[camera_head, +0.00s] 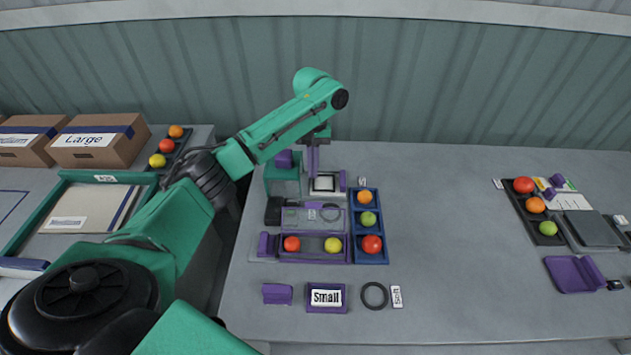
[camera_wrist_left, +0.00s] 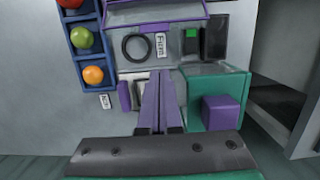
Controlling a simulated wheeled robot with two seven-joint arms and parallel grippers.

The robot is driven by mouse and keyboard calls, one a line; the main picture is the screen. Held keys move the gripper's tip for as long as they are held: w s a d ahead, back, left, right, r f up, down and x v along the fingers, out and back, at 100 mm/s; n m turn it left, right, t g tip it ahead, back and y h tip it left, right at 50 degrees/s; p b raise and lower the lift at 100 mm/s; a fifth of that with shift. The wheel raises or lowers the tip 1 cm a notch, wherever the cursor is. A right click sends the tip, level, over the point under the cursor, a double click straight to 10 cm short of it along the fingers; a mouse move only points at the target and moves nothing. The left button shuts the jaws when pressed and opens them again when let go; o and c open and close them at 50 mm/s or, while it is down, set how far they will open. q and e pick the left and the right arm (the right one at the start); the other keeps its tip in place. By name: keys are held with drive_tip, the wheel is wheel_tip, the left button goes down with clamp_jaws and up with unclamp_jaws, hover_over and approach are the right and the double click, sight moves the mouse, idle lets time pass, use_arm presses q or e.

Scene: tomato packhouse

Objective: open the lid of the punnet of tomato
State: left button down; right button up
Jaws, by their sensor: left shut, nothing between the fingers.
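The punnet (camera_head: 313,260) is a purple-edged tray at the middle of the table, with a red tomato (camera_head: 291,244) and a yellow tomato (camera_head: 333,245) in plain sight. A grey, see-through-looking panel with a purple edge, seemingly its lid (camera_head: 296,222), stands behind the tomatoes and appears raised; its exact angle is unclear. In the left wrist view the lid (camera_wrist_left: 150,12) fills the top and hides the tomatoes. My left gripper (camera_head: 313,172) is shut and empty, behind the punnet and apart from the lid. Its purple fingers show in the wrist view (camera_wrist_left: 161,80). My right gripper is out of view.
A blue tray (camera_head: 385,220) with several tomatoes stands right of the punnet. A green box (camera_head: 283,187) stands beside my left gripper. A dark ring (camera_wrist_left: 135,47) and label (camera_wrist_left: 160,45) lie behind the lid.

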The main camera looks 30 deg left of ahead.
sight(314, 216)
use_arm(q)
drive_tip(key=f, duration=0.3)
drive_tip(key=s+f+p, duration=0.1)
drive_tip(key=f, duration=0.4)
drive_tip(key=shift+s+d+f, duration=0.3)
drive_tip(key=shift+d+f, duration=0.05)
drive_tip(key=r+p, duration=0.1)
drive_tip(key=s+r+p, duration=0.1)
drive_tip(key=r+p, duration=0.1)
drive_tip(key=shift+s+d, duration=0.25)
drive_tip(key=shift+d, duration=0.15)
drive_tip(key=shift+s+d+r, duration=0.15)
drive_tip(key=shift+s, duration=0.35)
drive_tip(key=shift+w, duration=0.1)
